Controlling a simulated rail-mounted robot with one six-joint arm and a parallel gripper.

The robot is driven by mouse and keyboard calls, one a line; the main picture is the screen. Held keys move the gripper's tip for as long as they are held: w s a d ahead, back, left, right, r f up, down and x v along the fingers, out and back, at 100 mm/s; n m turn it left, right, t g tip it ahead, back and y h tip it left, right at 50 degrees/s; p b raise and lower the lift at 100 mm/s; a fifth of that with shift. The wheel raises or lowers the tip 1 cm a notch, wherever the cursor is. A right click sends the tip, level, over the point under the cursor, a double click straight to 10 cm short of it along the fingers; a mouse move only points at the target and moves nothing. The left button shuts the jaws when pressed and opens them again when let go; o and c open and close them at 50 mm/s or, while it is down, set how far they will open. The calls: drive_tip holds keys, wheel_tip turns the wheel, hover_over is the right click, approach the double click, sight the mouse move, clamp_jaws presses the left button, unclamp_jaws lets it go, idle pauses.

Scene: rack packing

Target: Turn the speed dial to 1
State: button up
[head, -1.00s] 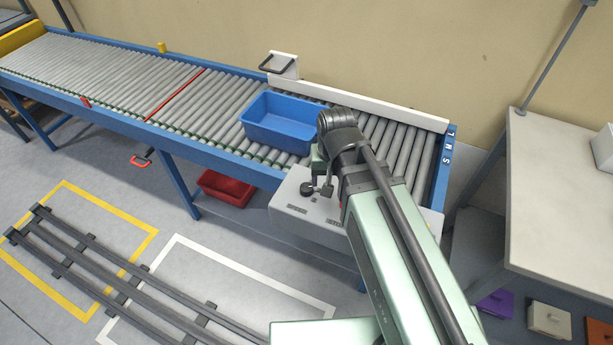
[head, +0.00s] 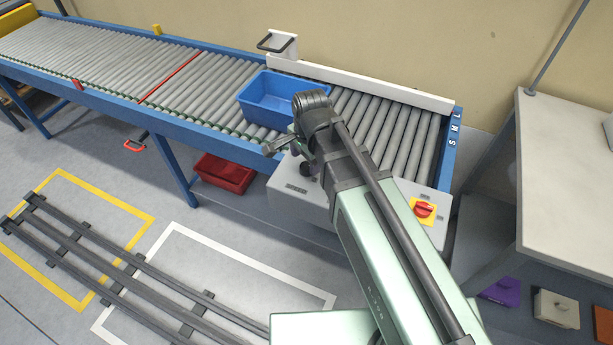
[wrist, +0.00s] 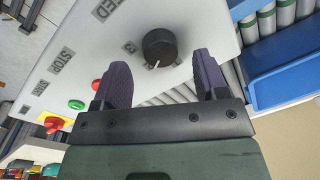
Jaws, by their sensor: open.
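The black round speed dial (wrist: 160,46) is on the grey control panel (wrist: 205,25) in the wrist view. Its white pointer line is at the dial's lower edge in the picture. A mark that looks like a 3 is printed left of the dial, beside the SPEED lettering. My gripper (wrist: 163,76) is open, one dark finger to each side below the dial, with nothing between them. The dial also shows in the head view (head: 305,169), partly hidden by my wrist.
A green button (wrist: 76,104), a red button and a red-and-yellow switch (head: 424,210) share the panel. A blue tote (head: 270,117) stands on the roller conveyor just behind my gripper. A red bin (head: 224,174) is on the floor below.

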sight(306, 166)
wheel_tip(306, 166, down, 3)
drive_tip(key=shift+a+f+b, duration=0.1)
drive_tip(key=shift+b, duration=0.65)
drive_tip(key=c, duration=0.9)
drive_tip(key=shift+c, duration=0.2)
drive_tip(key=shift+n, duration=0.4)
drive_tip(key=n, duration=0.5)
drive_tip(key=shift+n, duration=0.3)
drive_tip(key=n, duration=0.5)
drive_tip(key=shift+w+n+g, duration=0.1)
drive_tip(key=shift+n+g, duration=0.3)
